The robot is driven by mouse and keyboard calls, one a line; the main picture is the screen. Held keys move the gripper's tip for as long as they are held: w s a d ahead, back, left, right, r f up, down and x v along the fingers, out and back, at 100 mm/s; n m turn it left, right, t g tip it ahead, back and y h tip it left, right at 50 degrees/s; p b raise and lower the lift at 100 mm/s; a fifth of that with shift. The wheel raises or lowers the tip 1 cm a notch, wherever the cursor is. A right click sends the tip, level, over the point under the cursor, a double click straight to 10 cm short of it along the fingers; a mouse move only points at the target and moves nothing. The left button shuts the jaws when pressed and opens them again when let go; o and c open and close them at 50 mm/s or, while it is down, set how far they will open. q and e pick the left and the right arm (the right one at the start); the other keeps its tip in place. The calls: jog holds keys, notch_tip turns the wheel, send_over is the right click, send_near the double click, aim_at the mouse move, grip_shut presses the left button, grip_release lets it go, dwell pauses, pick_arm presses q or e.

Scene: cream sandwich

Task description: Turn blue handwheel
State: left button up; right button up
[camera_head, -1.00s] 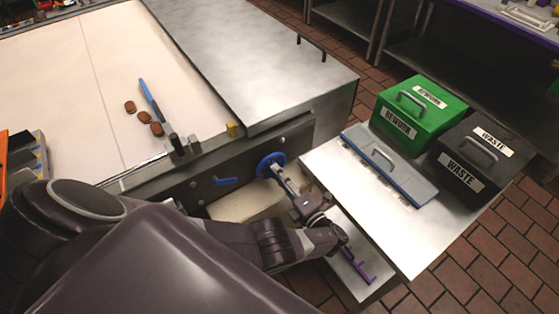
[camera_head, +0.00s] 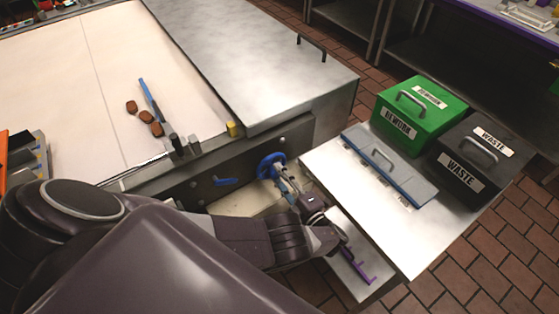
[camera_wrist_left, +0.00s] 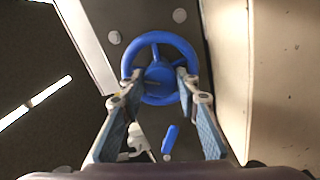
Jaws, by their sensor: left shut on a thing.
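The blue handwheel (camera_head: 268,163) is mounted on the dark front panel of the conveyor machine. It also shows in the left wrist view, where its round rim (camera_wrist_left: 165,39), spokes and hub are seen face-on. My left gripper (camera_head: 279,172) is at the wheel in the head view. In the left wrist view its two fingers (camera_wrist_left: 157,86) reach to the lower left and lower right of the rim, and the gripper is shut on the wheel. The exact contact at the fingertips is partly hidden. My right gripper is not in view.
A blue lever (camera_head: 225,181) sits left of the wheel. A steel side table (camera_head: 400,220) on the right holds a grey-blue tool with a handle (camera_head: 388,165), a green REWORK box (camera_head: 414,115) and a black WASTE box (camera_head: 470,170). Brown pieces (camera_head: 146,117) lie on the belt.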

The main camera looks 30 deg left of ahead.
pick_arm(q)
jog(key=shift+w+a+r+m, duration=0.1)
jog(key=shift+w+r+m, duration=0.1)
jog(key=shift+m, duration=0.3)
jog(key=o, duration=1)
jog(key=shift+o, duration=0.8)
jog(key=shift+s+f, duration=0.1)
jog(key=shift+f, duration=0.1)
